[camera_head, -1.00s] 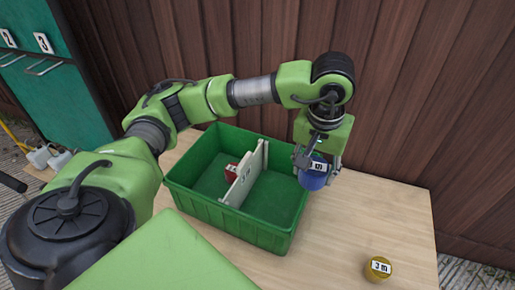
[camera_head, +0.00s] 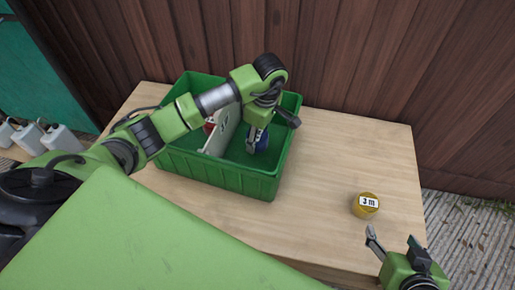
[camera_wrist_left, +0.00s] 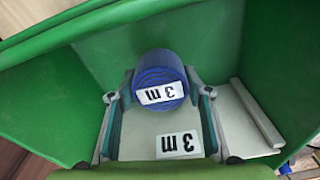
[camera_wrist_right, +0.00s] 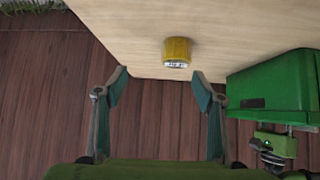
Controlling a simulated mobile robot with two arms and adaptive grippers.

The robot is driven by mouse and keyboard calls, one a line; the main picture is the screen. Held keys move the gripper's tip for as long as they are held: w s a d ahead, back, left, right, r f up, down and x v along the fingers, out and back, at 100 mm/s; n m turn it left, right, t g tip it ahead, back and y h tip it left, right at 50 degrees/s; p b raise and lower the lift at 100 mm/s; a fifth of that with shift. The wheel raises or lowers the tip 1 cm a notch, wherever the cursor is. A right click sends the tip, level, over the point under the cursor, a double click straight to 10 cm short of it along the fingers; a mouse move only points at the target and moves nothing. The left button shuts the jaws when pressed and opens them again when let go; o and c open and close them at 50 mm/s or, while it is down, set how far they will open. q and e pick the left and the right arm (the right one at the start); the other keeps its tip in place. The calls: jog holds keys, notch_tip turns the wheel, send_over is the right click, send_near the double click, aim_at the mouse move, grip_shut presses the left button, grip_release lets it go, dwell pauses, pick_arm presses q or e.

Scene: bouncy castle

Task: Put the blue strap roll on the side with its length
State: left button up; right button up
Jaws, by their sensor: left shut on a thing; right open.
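The blue strap roll (camera_head: 262,143) is held in my left gripper (camera_head: 257,138), inside the green crate (camera_head: 225,178), to the right of the white divider (camera_head: 226,128). In the left wrist view the roll (camera_wrist_left: 160,80) sits between the two fingers, with a white label that reads 3 m. A matching 3 m label (camera_wrist_left: 180,143) shows on the divider's face. Whether the roll touches the crate floor, I cannot tell. My right gripper (camera_head: 393,243) is open and empty near the table's front right; its spread fingers show in the right wrist view (camera_wrist_right: 160,85).
A yellow roll (camera_head: 365,206) labelled 3 m stands on the table (camera_head: 335,165), right of the crate. A red thing (camera_head: 209,126) lies left of the divider, partly hidden by my left arm. A wooden wall (camera_head: 350,60) stands behind the table.

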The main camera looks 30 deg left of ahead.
aim_at(258, 147)
pick_arm(q)
notch_tip(258, 147, down, 5)
jog(key=shift+r+b, duration=0.15)
jog(key=shift+b, duration=0.4)
pick_arm(e)
jog(key=w+a+r+t+y, duration=0.1)
jog(key=w+a+r+t, duration=0.1)
jog(key=w+r+t, duration=0.1)
notch_tip(258, 147, up, 2)
jog(key=shift+w+r+t, duration=0.2)
jog(key=shift+w+t, duration=0.1)
jog(key=shift+w, duration=0.55)
jog(key=shift+r, duration=0.1)
pick_arm(q)
jog(key=o, duration=1.2)
jog(key=shift+f, duration=0.2)
pick_arm(e)
jog(key=shift+w+a+r, duration=0.1)
jog(key=shift+w+r, duration=0.1)
jog(key=shift+r, duration=0.1)
pick_arm(q)
jog(key=shift+r, duration=0.1)
